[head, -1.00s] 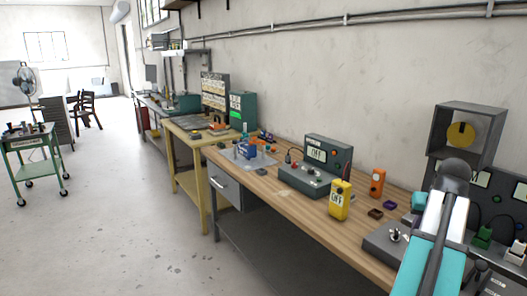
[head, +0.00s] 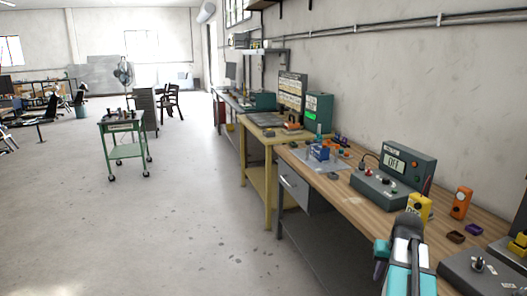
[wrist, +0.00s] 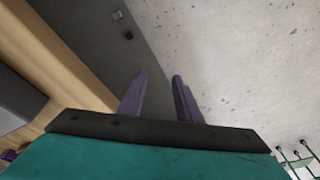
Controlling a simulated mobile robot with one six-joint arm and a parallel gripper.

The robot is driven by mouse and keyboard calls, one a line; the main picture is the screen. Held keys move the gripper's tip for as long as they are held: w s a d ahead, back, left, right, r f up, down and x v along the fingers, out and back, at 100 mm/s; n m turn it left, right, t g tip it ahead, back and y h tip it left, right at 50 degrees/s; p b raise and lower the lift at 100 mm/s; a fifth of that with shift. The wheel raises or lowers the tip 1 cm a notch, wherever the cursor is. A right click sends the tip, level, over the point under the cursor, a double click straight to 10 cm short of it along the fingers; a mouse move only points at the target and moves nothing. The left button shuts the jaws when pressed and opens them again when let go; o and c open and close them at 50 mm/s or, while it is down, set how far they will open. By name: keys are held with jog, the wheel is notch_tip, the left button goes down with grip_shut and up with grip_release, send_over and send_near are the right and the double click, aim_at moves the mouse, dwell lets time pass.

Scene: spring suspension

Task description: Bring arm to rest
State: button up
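My arm (head: 408,258), teal with dark joints, shows at the bottom right of the head view, in front of the workbench. In the wrist view my gripper (wrist: 158,80) has two purple fingers standing apart with nothing between them. Past the fingers are the bench's wooden edge (wrist: 62,52), a dark grey surface and the speckled floor. The fingertips touch nothing that I can see.
The wooden workbench (head: 345,202) carries a grey device reading OFF (head: 393,163), a yellow meter (head: 419,208), an orange device (head: 461,203) and a blue fixture (head: 319,151). A green cart (head: 124,150) stands left. The floor between is clear.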

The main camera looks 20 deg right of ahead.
jog(key=w+a+f+n+g, duration=0.1)
jog(key=a+f+n, duration=0.1)
jog(key=a+f, duration=0.9)
jog(key=w+a+f+n, duration=0.15)
jog(key=a+f, duration=0.35)
jog(key=a, duration=1.1)
jog(key=a+f+n+g, duration=0.1)
jog(key=a+f+n, duration=0.2)
jog(key=a+f, duration=0.8)
jog(key=s+a+f+g, duration=0.1)
jog(key=s+f+g, duration=0.1)
jog(key=s+f, duration=0.3)
jog(key=s+f+g, duration=0.2)
jog(key=s+f, duration=0.3)
jog(key=s, duration=0.7)
jog(key=s+a+f+g, duration=0.1)
jog(key=s+f, duration=0.3)
jog(key=s, duration=0.4)
jog(key=shift+s+a+f+g+y, duration=0.3)
jog(key=shift+f+g+y, duration=0.1)
